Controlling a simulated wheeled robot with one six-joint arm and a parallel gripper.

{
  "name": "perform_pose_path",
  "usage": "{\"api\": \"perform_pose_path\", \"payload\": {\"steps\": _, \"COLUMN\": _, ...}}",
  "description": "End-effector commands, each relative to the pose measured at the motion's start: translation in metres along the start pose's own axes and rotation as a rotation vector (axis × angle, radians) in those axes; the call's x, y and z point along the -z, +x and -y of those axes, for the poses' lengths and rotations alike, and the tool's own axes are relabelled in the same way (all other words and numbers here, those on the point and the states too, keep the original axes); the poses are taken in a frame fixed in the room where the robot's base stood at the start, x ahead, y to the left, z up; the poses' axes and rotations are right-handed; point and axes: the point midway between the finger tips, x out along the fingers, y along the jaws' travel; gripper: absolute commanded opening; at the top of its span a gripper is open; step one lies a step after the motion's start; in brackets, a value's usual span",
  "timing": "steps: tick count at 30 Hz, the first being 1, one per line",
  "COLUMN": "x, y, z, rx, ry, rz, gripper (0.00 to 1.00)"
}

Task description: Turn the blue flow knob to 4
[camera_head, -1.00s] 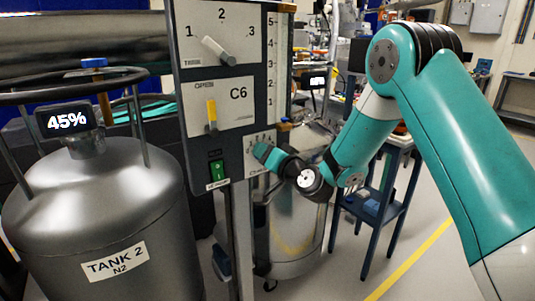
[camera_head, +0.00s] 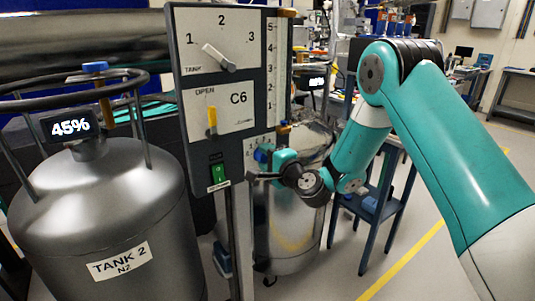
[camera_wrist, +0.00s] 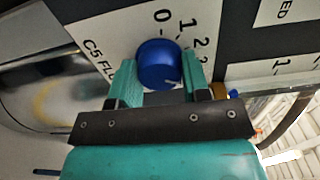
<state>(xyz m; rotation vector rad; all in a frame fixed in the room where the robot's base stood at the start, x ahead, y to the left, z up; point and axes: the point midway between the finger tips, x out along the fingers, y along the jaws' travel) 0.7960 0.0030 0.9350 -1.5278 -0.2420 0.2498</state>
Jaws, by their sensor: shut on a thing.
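The blue flow knob (camera_wrist: 159,64) sits on a white dial plate lettered "C5 FLO…" in the wrist view. The numbers 0, 1 and 2 show along its upper right, and a further one is partly hidden by a finger. A small pale mark shows low on the knob's right side; its exact reading cannot be told. My gripper (camera_wrist: 158,82) has one teal finger on each side of the knob and is shut on it. In the head view the knob (camera_head: 262,155) shows as a small blue patch beside my gripper (camera_head: 273,158), low on the panel.
Tank 2 (camera_head: 165,215) stands left.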

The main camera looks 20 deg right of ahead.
Motion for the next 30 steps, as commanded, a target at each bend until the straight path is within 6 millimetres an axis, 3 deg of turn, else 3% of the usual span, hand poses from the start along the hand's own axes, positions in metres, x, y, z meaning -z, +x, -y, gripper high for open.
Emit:
{"api": "perform_pose_path", "payload": {"steps": 12, "x": 0.0022, "y": -0.0001, "z": 0.0001, "rx": 0.002, "ry": 0.2, "rz": -0.005, "gripper": 0.19}}
{"api": "perform_pose_path", "payload": {"steps": 29, "x": 0.0022, "y": -0.0001, "z": -0.0006, "rx": 0.002, "ry": 0.232, "rz": -0.006, "gripper": 0.19}}
{"api": "perform_pose_path", "payload": {"steps": 30, "x": 0.0022, "y": -0.0001, "z": -0.0006, "rx": 0.002, "ry": 0.232, "rz": -0.006, "gripper": 0.45}}
